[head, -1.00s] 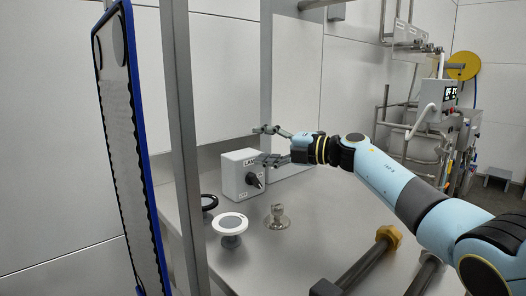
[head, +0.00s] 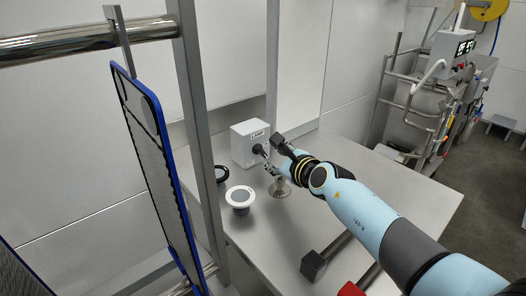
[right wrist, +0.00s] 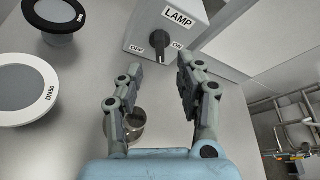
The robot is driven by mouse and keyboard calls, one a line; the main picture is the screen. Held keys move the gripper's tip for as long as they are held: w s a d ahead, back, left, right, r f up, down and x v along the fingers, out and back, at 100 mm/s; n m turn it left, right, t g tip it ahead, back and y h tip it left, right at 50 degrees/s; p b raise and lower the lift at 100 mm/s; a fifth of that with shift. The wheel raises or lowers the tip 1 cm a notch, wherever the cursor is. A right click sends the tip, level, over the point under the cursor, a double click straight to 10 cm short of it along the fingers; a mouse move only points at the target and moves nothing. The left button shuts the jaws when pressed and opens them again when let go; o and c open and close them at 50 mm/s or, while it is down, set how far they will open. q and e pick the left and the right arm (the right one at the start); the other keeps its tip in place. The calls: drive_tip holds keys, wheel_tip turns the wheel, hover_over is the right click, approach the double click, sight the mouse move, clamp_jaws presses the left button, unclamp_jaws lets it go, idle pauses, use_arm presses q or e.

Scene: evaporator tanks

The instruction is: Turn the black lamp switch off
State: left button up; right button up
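The lamp box (head: 246,146) is light grey and stands on the steel table. It is labelled LAMP in the right wrist view (right wrist: 192,20). Its black switch (right wrist: 161,42) sits on the front face between the words OFF at left and ON at right. I cannot tell for sure which word it points to. The switch also shows in the head view (head: 258,150). My right gripper (head: 274,154) is in front of the box, close to the switch. In the right wrist view its fingers (right wrist: 160,78) are spread and empty, short of the switch. My left gripper is not in view.
A white DN50 disc fitting (head: 240,197) and a black ringed fitting (head: 221,173) stand left of the gripper. A small metal fitting (head: 280,188) is just below it. A steel post (head: 196,130) and a blue-edged panel (head: 160,165) stand at left.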

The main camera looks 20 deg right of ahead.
sight(262, 151)
drive_tip(key=b+x, duration=0.3)
drive_tip(key=x, duration=0.3)
drive_tip(key=shift+w+f, duration=0.2)
drive_tip(key=shift+f, duration=0.05)
drive_tip(key=shift+w+a+b, duration=0.1)
drive_tip(key=shift+w+b, duration=0.25)
drive_tip(key=shift+w, duration=0.2)
clamp_jaws()
